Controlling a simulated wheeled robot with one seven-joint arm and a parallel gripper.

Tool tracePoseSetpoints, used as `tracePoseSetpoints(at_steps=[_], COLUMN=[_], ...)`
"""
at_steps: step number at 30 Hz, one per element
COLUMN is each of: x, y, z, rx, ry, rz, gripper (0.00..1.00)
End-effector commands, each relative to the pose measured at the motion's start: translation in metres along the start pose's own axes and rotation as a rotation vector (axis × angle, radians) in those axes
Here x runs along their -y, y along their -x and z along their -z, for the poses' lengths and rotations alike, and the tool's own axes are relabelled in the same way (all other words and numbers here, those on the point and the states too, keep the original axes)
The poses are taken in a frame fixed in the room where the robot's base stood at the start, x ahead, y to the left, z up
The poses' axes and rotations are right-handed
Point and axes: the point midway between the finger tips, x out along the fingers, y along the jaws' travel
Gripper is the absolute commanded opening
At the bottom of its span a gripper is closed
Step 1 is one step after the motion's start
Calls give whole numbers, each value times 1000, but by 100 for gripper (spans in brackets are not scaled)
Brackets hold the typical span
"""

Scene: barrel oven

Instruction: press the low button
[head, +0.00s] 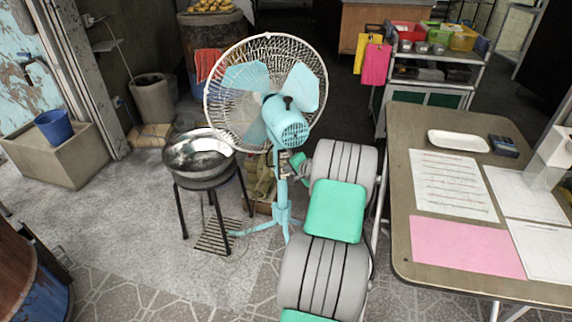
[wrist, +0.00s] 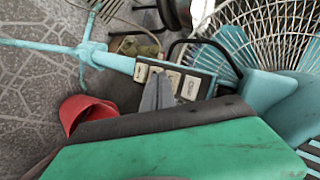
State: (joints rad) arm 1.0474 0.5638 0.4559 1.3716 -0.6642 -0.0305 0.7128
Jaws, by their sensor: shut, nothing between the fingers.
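A light-blue pedestal fan (head: 286,128) with a white wire cage stands in the middle of the head view. In the wrist view its control panel (wrist: 207,88) is a dark strip on the blue pole, with several pale buttons in a row. The button labels are too small to read, so I cannot tell which is the low button. My gripper (wrist: 158,78) is shut and empty, its grey fingertips in front of the panel among the buttons. It hides part of the row. I cannot tell whether the tips touch a button.
A metal bowl (head: 198,152) on a black stand is left of the fan. A table (head: 402,190) with papers is at the right. A black cable (wrist: 205,42) loops beside the panel. A red container (wrist: 78,108) shows at the wrist view's left. Open floor lies at the left.

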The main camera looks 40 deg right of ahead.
Motion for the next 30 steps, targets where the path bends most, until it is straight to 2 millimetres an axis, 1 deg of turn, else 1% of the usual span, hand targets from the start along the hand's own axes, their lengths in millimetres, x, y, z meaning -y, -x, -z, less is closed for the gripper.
tracePoseSetpoints(at_steps=[20, 30], x=[3, 3], y=[-6, -5], z=[3, 3], rx=[0, 0], ry=[0, 0], rz=[0, 0], gripper=[0, 0])
